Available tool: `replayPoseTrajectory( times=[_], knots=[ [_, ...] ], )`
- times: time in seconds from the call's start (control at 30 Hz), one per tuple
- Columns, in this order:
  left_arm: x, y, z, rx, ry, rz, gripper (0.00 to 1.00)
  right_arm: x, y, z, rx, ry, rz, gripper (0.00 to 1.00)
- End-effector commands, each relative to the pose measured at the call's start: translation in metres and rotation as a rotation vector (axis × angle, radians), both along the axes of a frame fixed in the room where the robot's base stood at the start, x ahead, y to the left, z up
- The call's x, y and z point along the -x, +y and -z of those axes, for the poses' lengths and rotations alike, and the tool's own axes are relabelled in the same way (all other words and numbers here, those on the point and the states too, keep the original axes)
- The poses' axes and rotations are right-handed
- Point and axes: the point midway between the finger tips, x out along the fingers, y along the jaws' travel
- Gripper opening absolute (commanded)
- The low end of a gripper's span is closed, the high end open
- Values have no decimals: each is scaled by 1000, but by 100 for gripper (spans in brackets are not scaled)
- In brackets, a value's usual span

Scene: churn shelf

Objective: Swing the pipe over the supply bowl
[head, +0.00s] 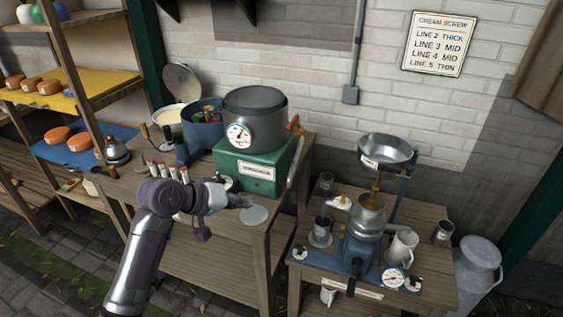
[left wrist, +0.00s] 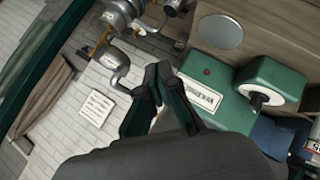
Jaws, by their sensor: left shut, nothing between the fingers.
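The supply bowl (head: 387,150) is a wide metal bowl atop the separator on the right table. It also appears in the left wrist view (left wrist: 115,65). What looks like the pipe (head: 292,165) is a grey tube with an orange-red handle (head: 293,122) at the right side of the green heater base (head: 258,165). It hangs down there, apart from the bowl. My left gripper (head: 245,201) is in front of the heater base, above the left table. In the left wrist view its dark fingers (left wrist: 160,90) are together and empty. My right gripper is not in view.
A large grey pot (head: 254,100) with a gauge stands on the base. A pale disc (head: 254,215) lies on the left table (head: 215,255). A gap separates it from the right table (head: 440,290), crowded with cups. A milk can (head: 478,265) stands at far right.

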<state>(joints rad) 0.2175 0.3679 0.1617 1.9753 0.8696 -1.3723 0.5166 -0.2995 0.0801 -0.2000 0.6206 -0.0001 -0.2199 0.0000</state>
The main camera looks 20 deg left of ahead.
Motion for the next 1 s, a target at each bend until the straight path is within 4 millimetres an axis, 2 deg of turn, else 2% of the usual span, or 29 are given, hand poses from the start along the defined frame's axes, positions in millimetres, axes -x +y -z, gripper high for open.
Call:
replayPoseTrajectory(
  times=[0.03, 0.1, 0.2, 0.3, 0.47, 0.87, 1.0],
  knots=[
    [-18, 11, -31, 72, -36, -24, 0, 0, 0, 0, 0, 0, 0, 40],
    [-32, 20, -63, 164, -67, -43, 0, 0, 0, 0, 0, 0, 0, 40],
    [-43, 28, -91, 247, -93, -55, 0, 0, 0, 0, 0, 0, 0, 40],
    [-48, 29, -101, 281, -101, -58, 0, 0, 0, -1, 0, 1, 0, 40],
    [-61, 19, -96, 284, -100, -57, 0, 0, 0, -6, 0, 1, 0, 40],
    [-124, -27, -65, 280, -99, -56, 0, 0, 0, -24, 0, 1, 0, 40],
    [-123, -45, -54, 279, -99, -57, 0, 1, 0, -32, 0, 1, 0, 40]
  ],
)
